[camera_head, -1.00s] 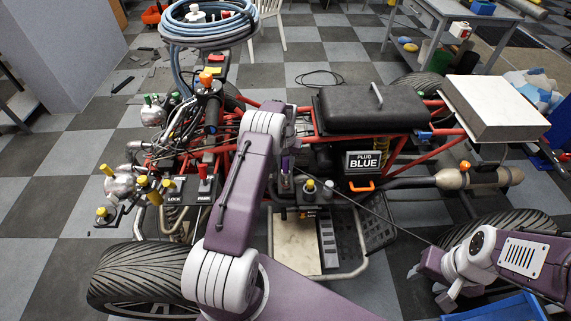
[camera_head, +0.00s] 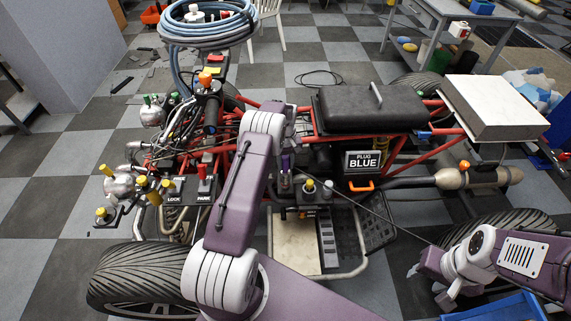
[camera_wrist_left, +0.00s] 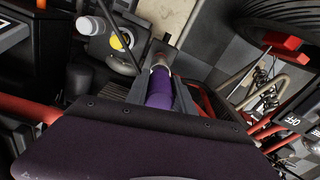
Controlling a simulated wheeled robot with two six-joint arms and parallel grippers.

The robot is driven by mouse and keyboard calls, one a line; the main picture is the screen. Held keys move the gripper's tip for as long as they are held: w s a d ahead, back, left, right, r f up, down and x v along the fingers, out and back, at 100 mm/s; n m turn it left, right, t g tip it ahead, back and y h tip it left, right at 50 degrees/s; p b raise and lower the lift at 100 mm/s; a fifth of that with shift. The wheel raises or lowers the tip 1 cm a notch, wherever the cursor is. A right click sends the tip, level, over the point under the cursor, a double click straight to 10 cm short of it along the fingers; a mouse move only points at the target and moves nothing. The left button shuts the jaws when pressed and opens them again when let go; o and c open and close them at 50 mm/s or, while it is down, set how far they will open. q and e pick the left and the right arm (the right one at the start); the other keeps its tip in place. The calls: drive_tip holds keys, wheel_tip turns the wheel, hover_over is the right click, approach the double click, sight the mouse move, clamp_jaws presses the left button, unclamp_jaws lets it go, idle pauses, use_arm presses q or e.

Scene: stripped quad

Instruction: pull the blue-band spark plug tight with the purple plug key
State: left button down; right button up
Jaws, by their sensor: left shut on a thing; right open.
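My left gripper (camera_head: 286,182) is over the engine in the middle of the quad, beside the capped plugs. It is shut on the purple plug key (camera_wrist_left: 160,88), whose purple barrel sits between the fingers in the left wrist view, with a pale metal end beyond it. The key also shows in the head view (camera_head: 285,162). I cannot make out the blue-band spark plug; the key or gripper may hide it. A yellow-topped plug (camera_head: 310,187) and a grey-white one (camera_head: 327,190) stand just right of the gripper. My right gripper (camera_head: 431,286) is open and empty at lower right.
A sign reading "PLUG BLUE" (camera_head: 363,162) is on the engine's right side, below the black seat (camera_head: 370,108). Red frame tubes and a thin dark cable run close around the left gripper. A blue bin (camera_head: 497,308) is below the right gripper.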

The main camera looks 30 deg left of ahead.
use_arm(q)
drive_tip(key=shift+f, duration=0.15)
idle(0.4)
drive_tip(key=shift+f+b, duration=0.55)
drive_tip(key=shift+f, duration=0.05)
drive_tip(key=shift+m, duration=1.1)
drive_tip(key=shift+m, duration=1.2)
drive_tip(key=shift+m, duration=1.1)
